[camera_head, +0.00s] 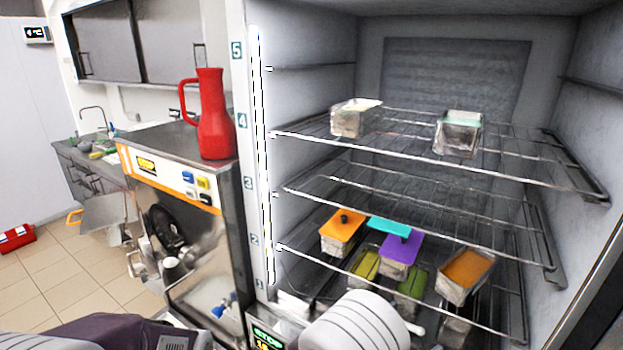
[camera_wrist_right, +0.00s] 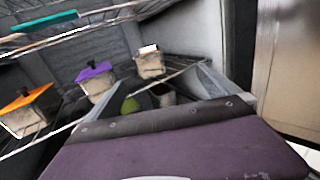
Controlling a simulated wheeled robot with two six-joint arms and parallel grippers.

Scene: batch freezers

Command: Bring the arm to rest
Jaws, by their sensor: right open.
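My right arm's white ribbed link (camera_head: 355,325) rises at the bottom middle of the head view, in front of the open freezer cabinet. In the right wrist view my right gripper (camera_wrist_right: 160,95) shows its purple housing, with grey fingers apart and nothing seen between them. It points into the cabinet towards the shelves and lidded tubs, and appears apart from them. A dark purple part of my left arm shows at the bottom left of the head view; its fingers cannot be made out.
The wire shelf (camera_head: 470,155) holds two tubs (camera_head: 355,118) (camera_head: 458,133). Lower down are tubs with orange (camera_head: 343,226), purple (camera_head: 400,248) and teal lids (camera_head: 390,228). A red jug (camera_head: 210,115) stands on the batch freezer machine (camera_head: 185,190). Open floor (camera_head: 80,270) lies left.

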